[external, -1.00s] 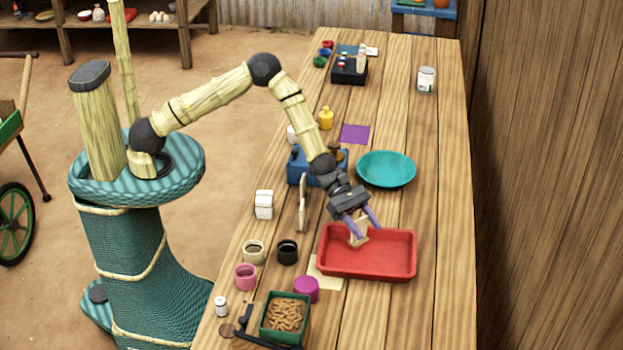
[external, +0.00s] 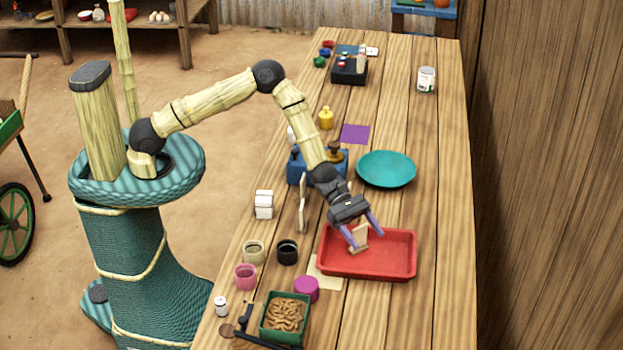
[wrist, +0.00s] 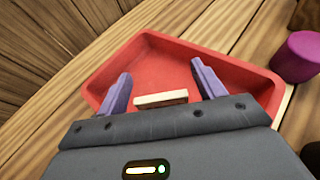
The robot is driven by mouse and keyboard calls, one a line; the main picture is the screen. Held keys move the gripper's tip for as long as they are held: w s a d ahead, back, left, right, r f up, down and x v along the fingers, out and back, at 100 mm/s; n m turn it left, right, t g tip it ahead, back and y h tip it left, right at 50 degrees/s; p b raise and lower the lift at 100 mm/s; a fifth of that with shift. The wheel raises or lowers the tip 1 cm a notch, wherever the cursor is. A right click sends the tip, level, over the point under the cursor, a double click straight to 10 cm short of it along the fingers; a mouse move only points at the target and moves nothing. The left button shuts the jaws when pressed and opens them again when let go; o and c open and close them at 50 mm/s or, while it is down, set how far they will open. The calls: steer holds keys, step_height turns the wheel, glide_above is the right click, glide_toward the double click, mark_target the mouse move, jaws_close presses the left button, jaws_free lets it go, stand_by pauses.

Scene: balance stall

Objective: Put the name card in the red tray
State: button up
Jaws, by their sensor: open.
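The red tray (external: 390,262) lies near the middle of the table in the external view, and its floor and walls fill much of the wrist view (wrist: 165,65). The name card (external: 359,238) is a small pale wooden piece inside the tray, toward its left end. In the wrist view the card (wrist: 161,98) shows as a pale bar between my fingers, with gaps on both sides. My gripper (external: 361,238) is open over the tray, its purple fingers spread either side of the card; it also shows in the wrist view (wrist: 160,85). The card's lower part is partly hidden.
A teal plate (external: 386,168) stands behind the tray, with a blue box (external: 297,171) to its left. A magenta round pot (external: 306,289), a black cup (external: 287,252) and a green box of brown pieces (external: 285,316) stand left and front. The table right of the tray is clear.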

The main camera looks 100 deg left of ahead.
steer(key=shift+r, duration=0.2)
steer(key=v, duration=1.2)
steer(key=shift+b, duration=0.4)
steer(key=shift+d, duration=0.1)
